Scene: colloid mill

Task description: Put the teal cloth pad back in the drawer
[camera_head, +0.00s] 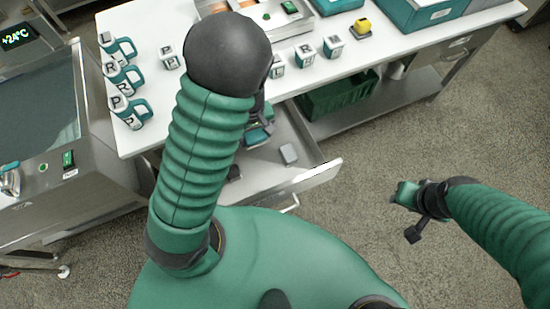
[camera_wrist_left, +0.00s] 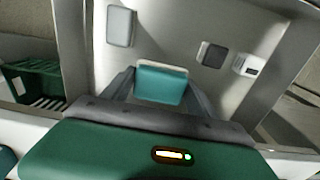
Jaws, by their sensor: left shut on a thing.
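The teal cloth pad (camera_wrist_left: 162,84) is between the two grey fingers of my left gripper (camera_wrist_left: 160,92) in the left wrist view. The left gripper is shut on it, inside or just above the open drawer (camera_head: 318,176). The wrist view cannot settle whether the pad touches the drawer floor. In the head view my left arm hides most of the gripper, and a teal patch shows beside it. My right gripper (camera_head: 404,196) is over bare floor to the right, away from the drawer; its fingers are too unclear to judge.
A grey block (camera_head: 288,153) lies in the drawer. The wrist view also shows a dark block (camera_wrist_left: 212,54) and a small white device (camera_wrist_left: 248,66) there. Mugs (camera_head: 124,78) and lettered cubes (camera_head: 305,54) stand on the white table (camera_head: 365,57). A green crate (camera_head: 338,95) sits below.

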